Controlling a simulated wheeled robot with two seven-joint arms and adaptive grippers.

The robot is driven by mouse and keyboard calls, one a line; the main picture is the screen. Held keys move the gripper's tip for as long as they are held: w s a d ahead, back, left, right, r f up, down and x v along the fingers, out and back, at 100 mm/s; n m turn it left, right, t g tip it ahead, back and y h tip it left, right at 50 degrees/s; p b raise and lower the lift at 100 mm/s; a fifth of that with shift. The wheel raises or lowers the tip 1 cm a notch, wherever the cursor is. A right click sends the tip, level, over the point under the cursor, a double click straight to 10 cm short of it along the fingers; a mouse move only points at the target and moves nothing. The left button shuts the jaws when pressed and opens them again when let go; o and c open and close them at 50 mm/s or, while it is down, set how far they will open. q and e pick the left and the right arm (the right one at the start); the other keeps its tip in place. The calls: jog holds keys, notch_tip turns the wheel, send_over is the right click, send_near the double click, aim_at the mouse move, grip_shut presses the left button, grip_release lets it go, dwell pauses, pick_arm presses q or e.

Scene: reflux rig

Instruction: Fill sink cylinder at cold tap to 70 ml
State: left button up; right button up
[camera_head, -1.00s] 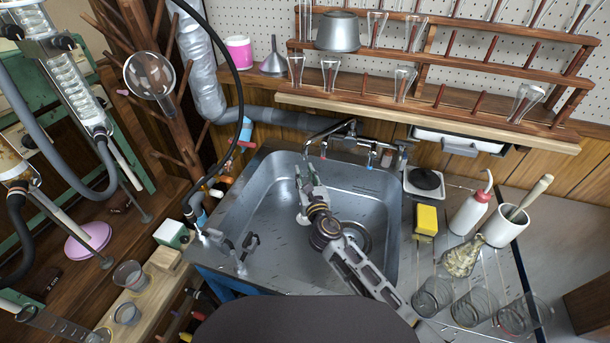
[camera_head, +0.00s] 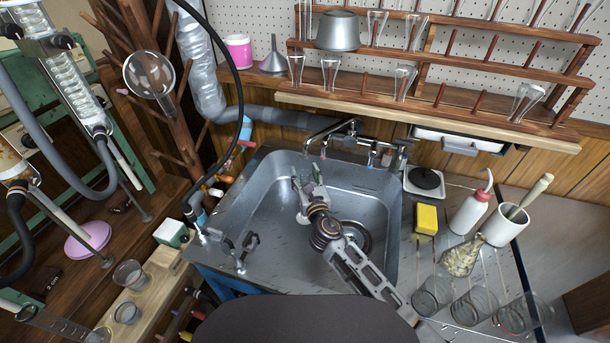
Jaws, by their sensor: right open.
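The steel sink (camera_head: 270,225) lies in the middle of the view. The mixer tap (camera_head: 350,128) stands at its back edge, its spout reaching out to the left. A small blue-marked part (camera_head: 371,160) hangs on the tap's right side and a red-marked one (camera_head: 323,152) near the spout. My right gripper (camera_head: 307,172) is over the sink, below and in front of the spout. Its fingers are apart with nothing seen between them. I cannot make out a cylinder in the sink. A clear graduated cylinder (camera_head: 50,322) shows at the lower left.
Right of the sink are a yellow sponge (camera_head: 426,219), a wash bottle (camera_head: 470,213), a white pot (camera_head: 504,226) and several glass beakers. A wooden rack with glassware (camera_head: 440,90) hangs behind. A black hose (camera_head: 237,80) arcs at the left.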

pick_arm(q)
jog(key=shift+s+d, duration=0.1)
pick_arm(e)
jog(key=shift+v, duration=3.65)
jog(key=shift+r, duration=0.1)
pick_arm(q)
jog(key=s+a+r+p, duration=0.2)
jog(key=s+r+p, duration=0.1)
jog(key=s+p, duration=0.6)
jog(key=s+a+r+g+p, duration=0.1)
jog(key=s+a+r+p, duration=0.1)
jog(key=s+p, duration=0.8)
jog(key=shift+s+r+p, duration=0.3)
jog(key=shift+r+p, duration=0.1)
jog(key=shift+p, duration=0.9)
pick_arm(e)
notch_tip(320, 180, up, 21)
jog(key=shift+r, duration=0.2)
pick_arm(q)
jog(key=shift+s+r, duration=0.2)
jog(key=shift+s, duration=0.1)
pick_arm(e)
jog(key=shift+r, duration=0.25)
